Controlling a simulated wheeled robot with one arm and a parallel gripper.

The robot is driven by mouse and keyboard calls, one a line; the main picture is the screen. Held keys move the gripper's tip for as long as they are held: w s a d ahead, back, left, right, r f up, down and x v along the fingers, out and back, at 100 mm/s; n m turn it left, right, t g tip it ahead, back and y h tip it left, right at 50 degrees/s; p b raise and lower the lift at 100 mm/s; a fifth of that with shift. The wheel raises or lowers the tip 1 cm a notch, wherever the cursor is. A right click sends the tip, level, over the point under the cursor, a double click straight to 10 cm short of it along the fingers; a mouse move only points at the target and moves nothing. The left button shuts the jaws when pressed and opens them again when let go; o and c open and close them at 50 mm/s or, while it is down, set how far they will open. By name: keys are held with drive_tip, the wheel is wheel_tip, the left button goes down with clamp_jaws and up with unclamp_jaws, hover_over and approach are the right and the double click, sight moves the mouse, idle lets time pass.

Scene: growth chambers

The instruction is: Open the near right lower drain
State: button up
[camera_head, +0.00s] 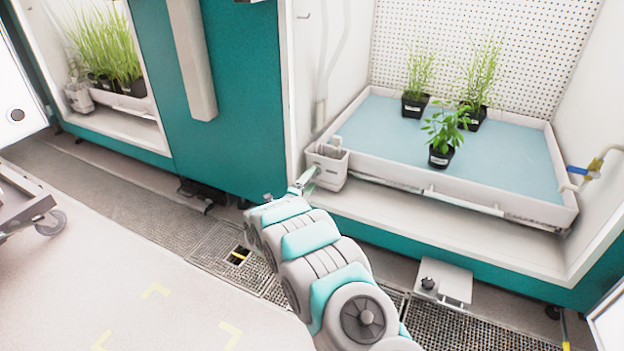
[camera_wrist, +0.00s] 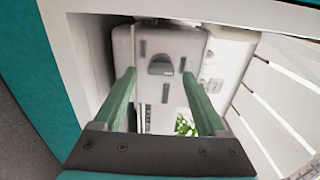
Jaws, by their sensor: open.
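A blue-handled brass valve (camera_head: 588,170) sits at the right wall of the near chamber, beside the tray's right corner. A white box (camera_head: 328,166) stands at the tray's front left corner. I cannot tell which fitting is the drain. My gripper (camera_head: 306,178) is at the white box's lower left, partly hidden by my own arm. In the wrist view my gripper (camera_wrist: 158,76) is open, its two green fingers apart with nothing held. A white box front (camera_wrist: 180,45) with a dark rounded part (camera_wrist: 160,66) shows beyond and between the fingertips.
The white tray (camera_head: 395,173) has a blue surface with three potted plants. A white box with a black knob (camera_head: 428,284) sits below the chamber's ledge. A floor grating has a small open square (camera_head: 238,256). A cart (camera_head: 25,205) stands far left; the pale floor is clear.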

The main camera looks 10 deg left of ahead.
drive_tip(key=v, duration=0.6)
drive_tip(key=shift+s+a+p, duration=0.15)
drive_tip(key=shift+s+p, duration=0.15)
drive_tip(key=shift+s, duration=0.1)
drive_tip(key=shift+w+r, duration=0.1)
wheel_tip(320, 180, up, 8)
drive_tip(key=n+g+y, duration=0.3)
drive_tip(key=n+y, duration=0.3)
drive_tip(key=s+d+r+n+g+y, duration=0.35)
drive_tip(key=s+r+n, duration=0.2)
drive_tip(key=s, duration=0.35)
drive_tip(key=s+d+r+n+g+h, duration=0.1)
drive_tip(key=s+d+n+g, duration=0.5)
drive_tip(key=s, duration=1)
drive_tip(key=s+d+r+n+g+h, duration=0.1)
drive_tip(key=s+d+g, duration=0.1)
drive_tip(key=s+d, duration=1.1)
drive_tip(key=s+d+r+n+g+h, duration=0.1)
drive_tip(key=s+d+n+g, duration=0.35)
drive_tip(key=s, duration=1.55)
wheel_tip(320, 180, up, 13)
drive_tip(key=p, duration=1.4)
drive_tip(key=shift+w+m, duration=0.4)
drive_tip(key=shift+w, duration=0.05)
